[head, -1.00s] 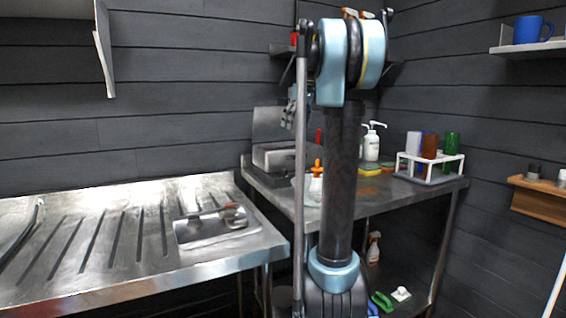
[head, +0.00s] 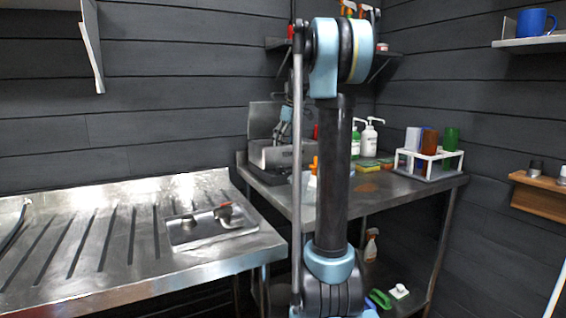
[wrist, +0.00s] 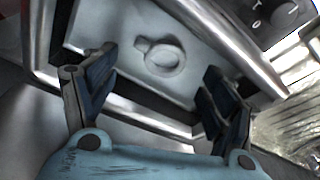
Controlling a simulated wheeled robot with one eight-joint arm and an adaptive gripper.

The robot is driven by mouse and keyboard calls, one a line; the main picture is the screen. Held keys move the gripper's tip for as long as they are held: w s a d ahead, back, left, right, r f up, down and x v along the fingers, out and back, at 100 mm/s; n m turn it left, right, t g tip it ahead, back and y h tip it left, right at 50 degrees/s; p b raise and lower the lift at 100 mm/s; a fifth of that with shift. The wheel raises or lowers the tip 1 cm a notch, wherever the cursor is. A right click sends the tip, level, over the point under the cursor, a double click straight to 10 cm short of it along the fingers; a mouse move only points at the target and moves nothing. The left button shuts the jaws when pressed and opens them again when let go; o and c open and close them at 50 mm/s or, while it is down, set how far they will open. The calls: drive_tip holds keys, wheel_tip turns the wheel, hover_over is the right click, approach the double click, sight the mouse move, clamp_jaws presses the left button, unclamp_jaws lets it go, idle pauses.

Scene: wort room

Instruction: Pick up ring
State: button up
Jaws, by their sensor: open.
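The ring (wrist: 165,58), pale grey with a small tab on its left side, lies flat on a light grey surface in the wrist view. My gripper (wrist: 160,72) is open. One dark blue finger is left of the ring and the other right of it, both apart from it. In the head view my gripper (head: 285,122) hangs above the metal machine with a raised lid (head: 283,156) on the corner table. The ring cannot be made out in the head view.
A raised metal rim borders the grey surface, with a dark knob (wrist: 287,13) beyond it. The corner table also holds pump bottles (head: 370,138) and a white rack (head: 428,165) of coloured cups. A steel drainboard (head: 110,240) stands at left.

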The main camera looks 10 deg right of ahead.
drive_tip(key=shift+d+x, duration=0.15)
drive_tip(key=shift+x, duration=1.3)
drive_tip(key=shift+d+x, duration=0.1)
drive_tip(key=shift+x, duration=1.35)
drive_tip(key=shift+s, duration=0.15)
drive_tip(key=c, duration=1.1)
drive_tip(key=shift+c, duration=0.2)
